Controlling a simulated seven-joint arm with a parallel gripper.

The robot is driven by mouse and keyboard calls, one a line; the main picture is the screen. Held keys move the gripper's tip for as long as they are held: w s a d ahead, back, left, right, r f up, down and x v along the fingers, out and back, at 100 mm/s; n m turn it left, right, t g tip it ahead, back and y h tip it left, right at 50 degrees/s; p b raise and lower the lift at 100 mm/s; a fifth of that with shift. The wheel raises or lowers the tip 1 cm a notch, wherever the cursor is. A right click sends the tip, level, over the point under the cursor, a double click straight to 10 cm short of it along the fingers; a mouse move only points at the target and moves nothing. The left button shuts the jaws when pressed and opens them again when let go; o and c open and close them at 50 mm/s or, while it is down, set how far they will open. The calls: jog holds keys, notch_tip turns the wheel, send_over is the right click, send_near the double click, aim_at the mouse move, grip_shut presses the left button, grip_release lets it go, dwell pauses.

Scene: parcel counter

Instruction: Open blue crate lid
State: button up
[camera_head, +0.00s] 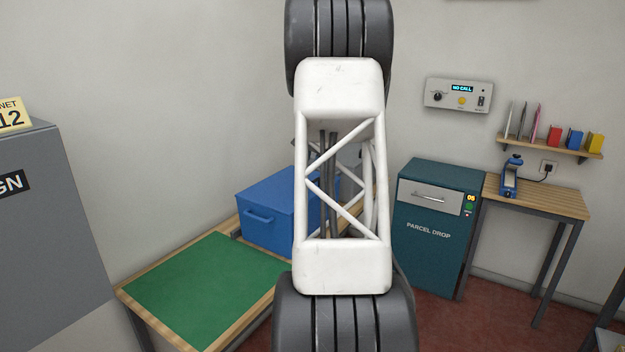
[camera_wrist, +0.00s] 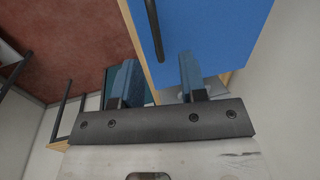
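The blue crate (camera_head: 268,203) stands at the back of the wooden table, and its top looks flat and shut. A blue handle (camera_head: 258,216) is on its front side. My white and dark arm link hides the crate's right part. In the wrist view the blue crate (camera_wrist: 220,30) fills the upper right, with a dark bar (camera_wrist: 154,30) along its left part. My gripper (camera_wrist: 157,65) is open, its two fingers apart with nothing held between them. The right finger overlaps the crate in the picture; I cannot tell whether it touches. My gripper is hidden in the head view.
A green mat (camera_head: 205,285) lies on the clear front of the table. A grey cabinet (camera_head: 50,230) stands at left. A teal parcel drop box (camera_head: 432,262) is right of the arm, beside a small wooden table (camera_head: 545,198) with a blue device (camera_head: 510,176).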

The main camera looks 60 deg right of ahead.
jog(key=shift+s+d+f, duration=0.15)
jog(key=shift+s+d, duration=0.05)
jog(key=shift+d, duration=0.2)
jog(key=shift+s+d+f, duration=0.1)
jog(key=shift+s+d, duration=0.05)
jog(key=shift+d, duration=0.25)
jog(key=shift+f, duration=0.1)
jog(key=shift+w+f, duration=0.25)
jog(key=shift+f, duration=1)
jog(key=shift+w+f, duration=0.3)
jog(key=shift+f, duration=0.95)
jog(key=shift+w+f, duration=0.25)
jog(key=shift+f, duration=1)
grip_shut()
